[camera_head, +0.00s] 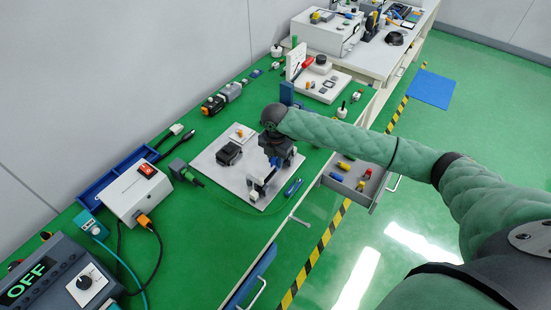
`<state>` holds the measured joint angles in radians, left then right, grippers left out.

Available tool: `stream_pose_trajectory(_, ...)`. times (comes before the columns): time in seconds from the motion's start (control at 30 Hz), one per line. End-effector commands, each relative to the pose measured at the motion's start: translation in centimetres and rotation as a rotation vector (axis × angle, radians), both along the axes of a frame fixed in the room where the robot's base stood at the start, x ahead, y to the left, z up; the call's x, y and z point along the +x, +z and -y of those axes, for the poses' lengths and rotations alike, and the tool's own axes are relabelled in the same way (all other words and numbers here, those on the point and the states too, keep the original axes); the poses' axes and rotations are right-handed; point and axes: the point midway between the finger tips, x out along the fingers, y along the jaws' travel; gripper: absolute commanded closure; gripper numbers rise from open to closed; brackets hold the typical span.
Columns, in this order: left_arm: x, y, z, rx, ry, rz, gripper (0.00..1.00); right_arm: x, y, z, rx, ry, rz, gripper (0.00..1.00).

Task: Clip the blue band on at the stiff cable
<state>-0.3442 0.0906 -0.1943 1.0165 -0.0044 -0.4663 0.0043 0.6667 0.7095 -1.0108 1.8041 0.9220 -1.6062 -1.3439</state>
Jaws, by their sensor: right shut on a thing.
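My right gripper (263,183) comes in from the right and points down over the front right part of a pale board (226,185). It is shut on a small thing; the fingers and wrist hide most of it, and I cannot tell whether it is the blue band. Small blue strips (292,187) lie at the board's right edge, beside the gripper. A thin green cable (222,200) runs from a dark green plug block (181,170) along the board's front edge towards the gripper. A small white block (254,196) shows just below the gripper. My left gripper is out of view.
A black block (229,153) stands on the board. A white switch box (137,192) and blue tray (105,182) are left. An open drawer (358,181) with coloured parts juts out at right, below my forearm. A blue upright (287,94) stands behind the gripper.

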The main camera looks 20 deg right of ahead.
Motion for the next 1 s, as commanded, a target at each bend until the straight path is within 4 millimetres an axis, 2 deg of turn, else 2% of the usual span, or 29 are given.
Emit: stream_pose_trajectory(1.0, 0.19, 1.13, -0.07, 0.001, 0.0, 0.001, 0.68, -0.02, 0.14, -0.05, 0.0, 0.0, 0.0, 0.97)
